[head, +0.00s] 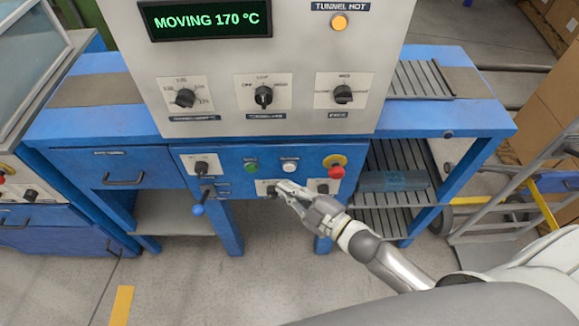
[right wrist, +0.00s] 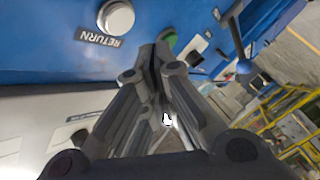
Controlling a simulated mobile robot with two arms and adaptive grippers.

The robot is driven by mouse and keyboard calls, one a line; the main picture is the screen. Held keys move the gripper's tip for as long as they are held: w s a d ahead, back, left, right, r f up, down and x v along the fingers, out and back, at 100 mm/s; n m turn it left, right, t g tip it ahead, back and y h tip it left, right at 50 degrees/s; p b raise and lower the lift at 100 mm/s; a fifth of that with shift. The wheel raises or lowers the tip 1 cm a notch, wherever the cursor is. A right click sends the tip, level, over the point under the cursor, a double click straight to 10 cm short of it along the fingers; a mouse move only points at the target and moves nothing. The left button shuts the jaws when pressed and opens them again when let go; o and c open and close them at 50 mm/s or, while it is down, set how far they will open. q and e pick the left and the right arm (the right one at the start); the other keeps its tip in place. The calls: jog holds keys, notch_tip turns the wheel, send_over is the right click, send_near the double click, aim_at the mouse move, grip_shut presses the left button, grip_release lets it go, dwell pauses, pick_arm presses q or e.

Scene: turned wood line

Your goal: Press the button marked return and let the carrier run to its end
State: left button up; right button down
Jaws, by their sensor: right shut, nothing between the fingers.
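The white return button (head: 290,165) is on the blue front panel, between a green button and a red one. In the right wrist view the round white button (right wrist: 116,17) has the label RETURN upside down beside it. My right gripper (head: 281,188) is shut and empty, just below the white button in the head view. In the right wrist view its closed fingertips (right wrist: 156,52) are beside the button, apart from it in the picture; contact cannot be told. The display (head: 205,18) reads MOVING 170 °C. I cannot pick out the carrier. My left gripper is not in view.
A green button (head: 251,166) and a red stop button on yellow (head: 335,165) flank the white one. A blue-knobbed lever (head: 198,209) sticks out at left. A bluish package (head: 393,181) lies on the lower rollers at right. A cart (head: 500,205) stands farther right.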

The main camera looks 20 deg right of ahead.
jog(key=shift+s+a, duration=0.2)
jog(key=shift+s, duration=0.45)
jog(key=shift+s+a, duration=0.15)
jog(key=shift+s, duration=0.5)
jog(key=s+d+f+m+g+h, duration=0.2)
jog(key=s+d+f, duration=0.1)
jog(key=f, duration=0.6)
jog(key=s+d+f+m+g+h, duration=0.1)
jog(key=s+d+f+m+h, duration=0.15)
jog(key=f, duration=0.65)
jog(key=s+d+f+m+g+h, duration=0.2)
jog(key=s+d+f+m, duration=0.15)
jog(key=f, duration=0.55)
jog(key=s+f+m+g, duration=0.1)
jog(key=s+f+g, duration=0.2)
jog(key=s+f, duration=0.2)
jog(key=s+d+f+m+g+h, duration=0.1)
jog(key=s+f, duration=0.5)
jog(key=s, duration=0.6)
jog(key=s+d+f+m+g+h, duration=0.1)
jog(key=s+f+m+g, duration=0.2)
jog(key=s, duration=0.6)
notch_tip(320, 180, down, 3)
jog(key=shift+s+r+g, duration=0.2)
jog(key=shift+g, duration=0.7)
dwell(0.3)
